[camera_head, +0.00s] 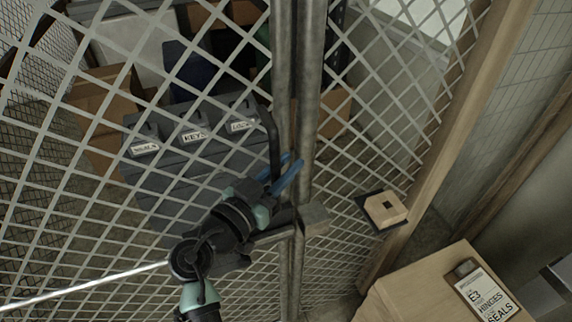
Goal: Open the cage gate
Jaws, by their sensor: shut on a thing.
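The cage gate (75,165) is a pale diamond wire mesh panel on the left, with a grey upright edge post (283,75). It stands beside a second post (311,75), with little or no visible gap between them. A dark curved pull handle (273,145) is on the gate near its edge. My gripper (283,176), with blue fingers, is shut on the lower part of this handle; the exact contact is partly hidden. A metal latch block (314,219) sits just below right of my gripper, across the posts.
Behind the mesh are a grey labelled case (185,160) and cardboard boxes (97,105). To the right are a wooden upright (455,120), a small wooden block on a dark plate (384,210), and a cardboard box with a labelled clipboard (420,290).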

